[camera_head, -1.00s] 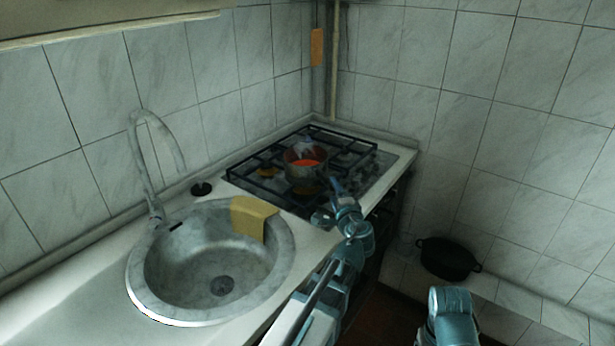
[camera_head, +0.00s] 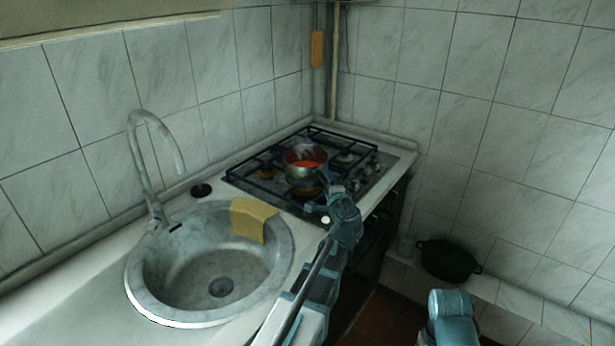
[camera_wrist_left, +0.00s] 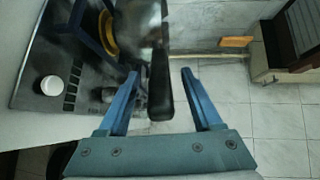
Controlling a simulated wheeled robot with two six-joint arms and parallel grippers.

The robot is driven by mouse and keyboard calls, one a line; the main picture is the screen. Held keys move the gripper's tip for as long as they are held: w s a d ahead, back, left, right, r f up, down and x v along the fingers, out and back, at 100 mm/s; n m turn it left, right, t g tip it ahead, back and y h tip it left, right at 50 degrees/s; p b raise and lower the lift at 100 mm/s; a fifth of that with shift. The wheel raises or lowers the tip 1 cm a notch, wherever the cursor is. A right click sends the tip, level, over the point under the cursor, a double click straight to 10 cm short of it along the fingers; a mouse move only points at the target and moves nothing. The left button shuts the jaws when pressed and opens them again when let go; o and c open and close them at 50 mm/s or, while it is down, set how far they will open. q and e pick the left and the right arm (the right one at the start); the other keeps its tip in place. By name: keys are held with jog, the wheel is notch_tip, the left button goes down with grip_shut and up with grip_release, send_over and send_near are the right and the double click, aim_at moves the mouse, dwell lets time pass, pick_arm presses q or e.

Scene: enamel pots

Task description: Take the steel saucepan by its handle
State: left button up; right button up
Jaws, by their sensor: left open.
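The steel saucepan (camera_head: 306,172) stands on the gas hob with red-orange contents inside. Part of its blurred steel body (camera_wrist_left: 146,22) shows at the top of the left wrist view. Its black handle (camera_wrist_left: 160,90) points down in that view, between the two blue fingers. My left gripper (camera_wrist_left: 160,74) is open around the handle, with a gap on the right side; on the left the gap is narrower, and I cannot tell contact. In the head view my left gripper (camera_head: 322,198) is at the hob's front edge, just in front of the pan. My right gripper is out of view.
The black hob grates (camera_head: 262,172) surround the pan. A round sink (camera_head: 140,290) with a yellow cloth (camera_head: 252,218) on its rim is at the left. A dark pot (camera_head: 447,260) sits low at the right by the tiled wall.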

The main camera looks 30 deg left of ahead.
pick_arm(q)
grip_shut()
dwell(1.3)
